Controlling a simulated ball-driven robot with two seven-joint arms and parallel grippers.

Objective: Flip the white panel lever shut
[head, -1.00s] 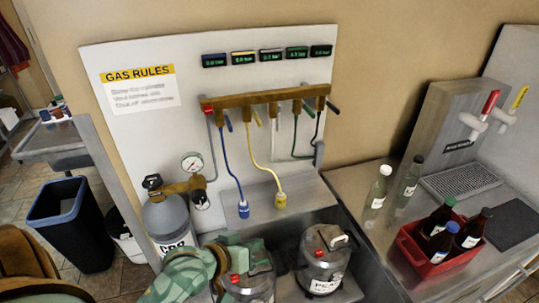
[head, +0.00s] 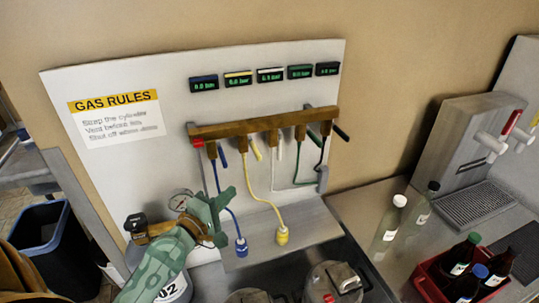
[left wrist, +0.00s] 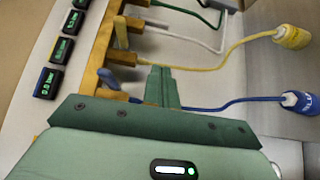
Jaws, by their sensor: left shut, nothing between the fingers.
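The white panel (head: 120,165) carries a brown manifold bar (head: 235,128) with several colored levers and hoses. The white hose (head: 272,178) hangs from the middle fitting (head: 274,137). The white lever is hard to pick out against the pale panel in the head view; a pale stub at the white fitting (left wrist: 135,22) shows in the left wrist view. The blue lever (head: 222,157) and yellow lever (head: 256,150) point down and right. My left gripper (head: 226,198) is shut and empty, below the blue lever, left of the white hose. Its closed fingers (left wrist: 162,84) point toward the blue and yellow fittings.
The blue connector (head: 241,247) and yellow connector (head: 282,235) hang near the steel ledge. A gauge and gas cylinder stand behind my left arm. Bottles and a red crate (head: 430,277) stand on the right counter. Displays line the panel top.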

